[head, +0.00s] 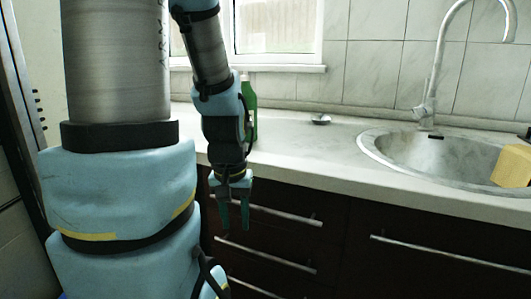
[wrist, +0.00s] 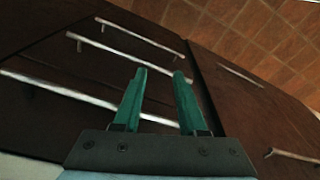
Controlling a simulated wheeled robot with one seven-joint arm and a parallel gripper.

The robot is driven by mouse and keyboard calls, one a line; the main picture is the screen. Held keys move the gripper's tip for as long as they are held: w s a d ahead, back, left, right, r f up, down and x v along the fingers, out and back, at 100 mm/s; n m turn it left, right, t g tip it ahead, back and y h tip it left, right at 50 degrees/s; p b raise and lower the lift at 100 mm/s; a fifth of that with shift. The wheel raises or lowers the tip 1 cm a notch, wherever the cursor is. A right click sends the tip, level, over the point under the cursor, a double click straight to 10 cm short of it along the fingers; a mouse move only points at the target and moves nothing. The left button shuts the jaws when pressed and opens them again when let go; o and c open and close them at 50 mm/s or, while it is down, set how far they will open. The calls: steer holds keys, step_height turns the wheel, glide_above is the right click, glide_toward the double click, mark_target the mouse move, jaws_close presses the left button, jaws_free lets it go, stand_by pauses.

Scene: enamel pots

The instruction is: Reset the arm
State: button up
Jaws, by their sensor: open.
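My gripper (head: 234,215) hangs downward in front of the dark drawer fronts, just below the counter's front edge in the head view. In the wrist view its two green fingers (wrist: 160,95) stand apart with nothing between them. My gripper is open and empty. My arm comes down from the upper left of the head view, and its large links cover much of the left side.
A pale counter (head: 310,145) holds a green bottle (head: 249,105), partly hidden behind my arm, and a small dark dish (head: 320,119). A round sink (head: 440,155) with a tap (head: 427,100) and a yellow block (head: 512,166) is at right. Drawers have metal handles (head: 430,255).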

step_height(320, 180, up, 19)
steer(key=p, duration=1.6)
